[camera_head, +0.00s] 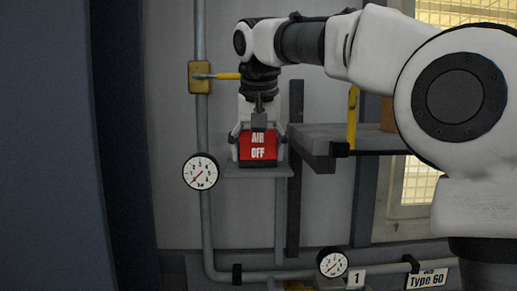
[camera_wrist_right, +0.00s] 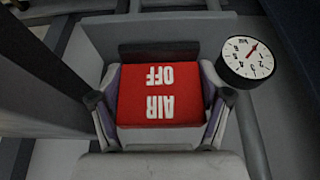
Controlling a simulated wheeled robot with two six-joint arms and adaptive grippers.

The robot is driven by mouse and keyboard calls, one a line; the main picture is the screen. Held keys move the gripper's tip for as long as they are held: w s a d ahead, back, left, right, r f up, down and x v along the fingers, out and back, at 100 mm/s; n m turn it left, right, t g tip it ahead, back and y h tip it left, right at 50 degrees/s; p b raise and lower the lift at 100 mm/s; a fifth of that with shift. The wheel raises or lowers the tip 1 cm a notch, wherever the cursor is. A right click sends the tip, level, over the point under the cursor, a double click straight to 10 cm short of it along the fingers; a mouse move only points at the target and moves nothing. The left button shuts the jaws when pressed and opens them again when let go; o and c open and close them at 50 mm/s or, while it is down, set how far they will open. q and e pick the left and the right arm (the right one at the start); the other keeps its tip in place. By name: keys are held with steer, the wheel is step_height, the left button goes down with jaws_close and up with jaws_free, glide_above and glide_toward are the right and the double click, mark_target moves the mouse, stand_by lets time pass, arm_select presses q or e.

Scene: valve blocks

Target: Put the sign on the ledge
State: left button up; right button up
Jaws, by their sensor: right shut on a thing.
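The red sign (camera_head: 258,150) reads "AIR OFF" in white letters. It stands on or just above the small grey ledge (camera_head: 231,171) on the wall; contact is hard to tell. My right gripper (camera_head: 258,138) comes from above and is shut on the sign, one finger on each side. In the right wrist view the sign (camera_wrist_right: 160,95) sits between the two fingers (camera_wrist_right: 160,120), with the ledge (camera_wrist_right: 100,35) beyond it. My left gripper is not in view.
A round gauge (camera_head: 200,171) on a vertical pipe is left of the ledge. A yellow-handled valve (camera_head: 200,77) sits above it. A grey shelf (camera_head: 345,138) with a yellow upright lever (camera_head: 353,115) is to the right. Another gauge (camera_head: 332,263) is below.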

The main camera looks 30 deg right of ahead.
steer(key=o, duration=1.5)
steer(key=shift+w+d+f, duration=0.25)
steer(key=shift+w, duration=0.25)
steer(key=shift+w+d+f, duration=0.25)
steer(key=shift+w, duration=0.2)
steer(key=shift+s+a+r, duration=0.35)
steer(key=shift+s+r, duration=0.3)
steer(key=shift+s, duration=0.1)
steer(key=v, duration=1.1)
steer(key=shift+w+d+r, duration=0.1)
steer(key=shift+w+r, duration=0.2)
steer(key=shift+s, duration=0.2)
